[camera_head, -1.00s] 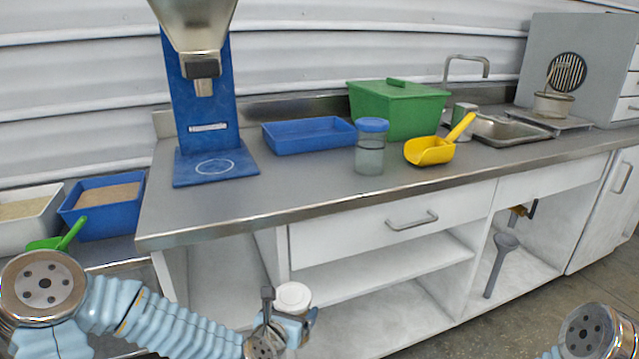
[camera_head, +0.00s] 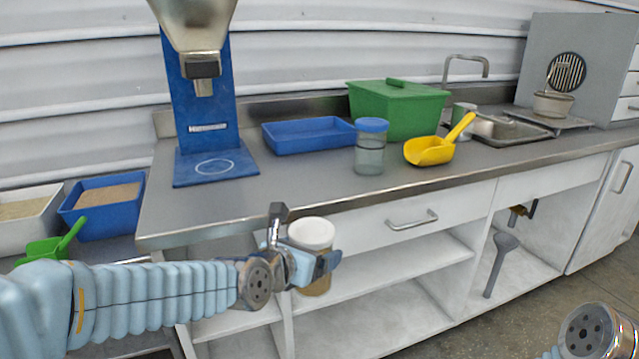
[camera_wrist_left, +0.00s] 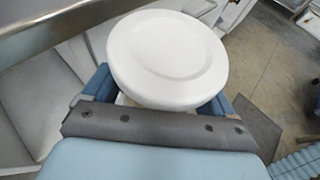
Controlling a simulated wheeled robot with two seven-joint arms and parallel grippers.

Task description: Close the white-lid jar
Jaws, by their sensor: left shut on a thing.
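The white-lid jar (camera_head: 313,236) is in my left gripper (camera_head: 300,262), in front of the counter's front edge. It is upright or nearly so, with brownish contents showing below the lid. The white lid (camera_wrist_left: 167,58) sits on top of the jar and fills the upper middle of the left wrist view. My left gripper is shut on the jar, its fingers on either side just under the lid. The lid looks level; whether it is screwed tight I cannot tell. Of my right arm only a joint shows at the bottom right; its gripper is out of view.
The counter (camera_head: 300,188) carries a blue-lid jar (camera_head: 370,150), a blue tray (camera_head: 308,136), a yellow scoop (camera_head: 430,151), a green box (camera_head: 398,112) and the hopper stand (camera_head: 212,168). Its front middle is clear. A drawer handle (camera_head: 412,221) sticks out right of the held jar.

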